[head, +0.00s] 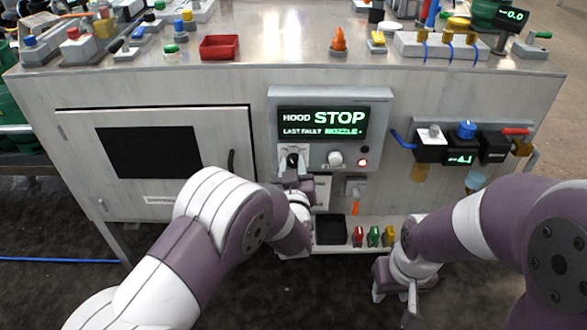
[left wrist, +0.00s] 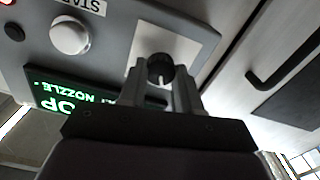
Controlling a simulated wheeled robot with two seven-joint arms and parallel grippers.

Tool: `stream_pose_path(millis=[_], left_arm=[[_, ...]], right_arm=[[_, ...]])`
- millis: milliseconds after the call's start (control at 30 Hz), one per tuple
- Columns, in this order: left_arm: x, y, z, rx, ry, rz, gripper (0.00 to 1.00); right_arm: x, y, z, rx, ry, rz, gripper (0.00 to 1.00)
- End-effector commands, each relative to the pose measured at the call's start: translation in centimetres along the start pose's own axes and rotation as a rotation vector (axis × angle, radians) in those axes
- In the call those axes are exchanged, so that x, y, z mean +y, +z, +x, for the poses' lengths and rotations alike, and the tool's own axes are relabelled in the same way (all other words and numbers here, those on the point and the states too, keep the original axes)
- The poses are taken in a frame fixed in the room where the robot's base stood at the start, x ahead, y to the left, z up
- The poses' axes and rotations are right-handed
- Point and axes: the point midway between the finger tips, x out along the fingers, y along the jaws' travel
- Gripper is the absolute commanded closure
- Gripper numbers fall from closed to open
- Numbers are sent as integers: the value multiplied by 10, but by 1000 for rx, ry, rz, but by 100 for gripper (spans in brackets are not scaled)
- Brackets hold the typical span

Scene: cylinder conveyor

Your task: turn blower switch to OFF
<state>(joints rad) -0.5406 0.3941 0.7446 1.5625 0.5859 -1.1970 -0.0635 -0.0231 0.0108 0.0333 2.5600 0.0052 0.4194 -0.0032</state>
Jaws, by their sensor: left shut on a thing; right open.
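The black rotary switch knob (left wrist: 160,68) sits on a pale plate (left wrist: 178,48) on the grey control box (head: 384,96). My left gripper (left wrist: 161,78) is shut on the knob, with one finger on each side of it. In the head view the knob (head: 293,159) shows at the lower left of the box, just above my left gripper (head: 293,163). A pale line shows on the knob's face. The display (head: 322,123) reads HOOD STOP, LAST FAULT NOZZLE. My right gripper (head: 409,297) hangs low at the right, open and away from the box.
A white round button (head: 335,158) and a red light (head: 362,163) sit right of the knob. A cabinet door with a black handle (head: 231,161) is to the left. A low shelf with small coloured items (head: 374,236) lies below.

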Motion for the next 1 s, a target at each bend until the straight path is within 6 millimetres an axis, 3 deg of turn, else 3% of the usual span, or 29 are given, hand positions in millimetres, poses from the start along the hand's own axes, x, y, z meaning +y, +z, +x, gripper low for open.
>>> stream_pose_path(millis=[500,1000], left_arm=[[-1,2,0,0,0,-312,98],[-1,1,0,-2,0,-366,98]], right_arm=[[0,2,18,0,0,0,57],[0,2,20,0,0,0,57]])
